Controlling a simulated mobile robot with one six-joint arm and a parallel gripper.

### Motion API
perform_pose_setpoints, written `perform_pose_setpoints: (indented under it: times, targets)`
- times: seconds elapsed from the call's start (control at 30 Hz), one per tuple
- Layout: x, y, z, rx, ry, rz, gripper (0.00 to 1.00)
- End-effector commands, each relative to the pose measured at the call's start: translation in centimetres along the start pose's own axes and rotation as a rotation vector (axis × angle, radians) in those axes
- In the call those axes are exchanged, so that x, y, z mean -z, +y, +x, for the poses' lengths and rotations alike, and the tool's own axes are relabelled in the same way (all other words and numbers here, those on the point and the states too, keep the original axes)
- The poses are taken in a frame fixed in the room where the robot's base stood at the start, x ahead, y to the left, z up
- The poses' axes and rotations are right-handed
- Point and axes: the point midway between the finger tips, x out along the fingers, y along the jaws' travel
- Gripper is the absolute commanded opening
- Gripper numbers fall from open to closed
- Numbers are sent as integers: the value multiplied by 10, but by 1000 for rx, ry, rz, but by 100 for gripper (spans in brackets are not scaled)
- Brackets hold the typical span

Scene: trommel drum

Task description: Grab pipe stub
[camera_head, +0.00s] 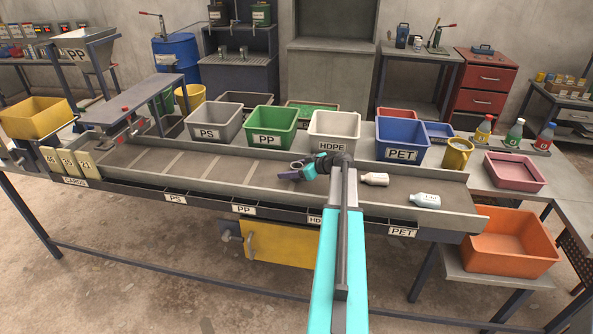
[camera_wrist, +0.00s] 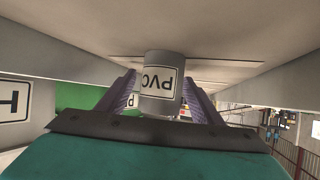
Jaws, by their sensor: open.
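The pipe stub (camera_wrist: 163,68) is a short grey cylinder with a white PVC label, which appears upside down in the wrist view. My gripper (camera_wrist: 160,88) is open, with one purple finger on each side of the stub. I cannot tell whether either finger touches it. In the head view my gripper (camera_head: 293,171) is low over the sorting trough (camera_head: 215,165), in front of the HDPE bin. I cannot make out the stub there.
Two white bottles, one nearer (camera_head: 424,200) and one farther (camera_head: 375,179), lie in the trough to the right of my arm. The grey PS bin (camera_head: 207,132), green PP bin (camera_head: 267,140), white HDPE bin (camera_head: 332,145) and blue PET bin (camera_head: 402,154) line its back. The trough's left part is clear.

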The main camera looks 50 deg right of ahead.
Motion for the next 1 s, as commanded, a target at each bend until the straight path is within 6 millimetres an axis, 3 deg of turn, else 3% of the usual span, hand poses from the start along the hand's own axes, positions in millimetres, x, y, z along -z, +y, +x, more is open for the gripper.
perform_pose_setpoints:
  times: [0.13,0.67,0.93,1.0]
  targets:
    - [0,0,8,1,0,0,60]
    - [0,-1,9,2,0,-1,60]
    - [0,-1,9,1,0,-1,16]
    - [0,-1,9,1,0,-1,16]
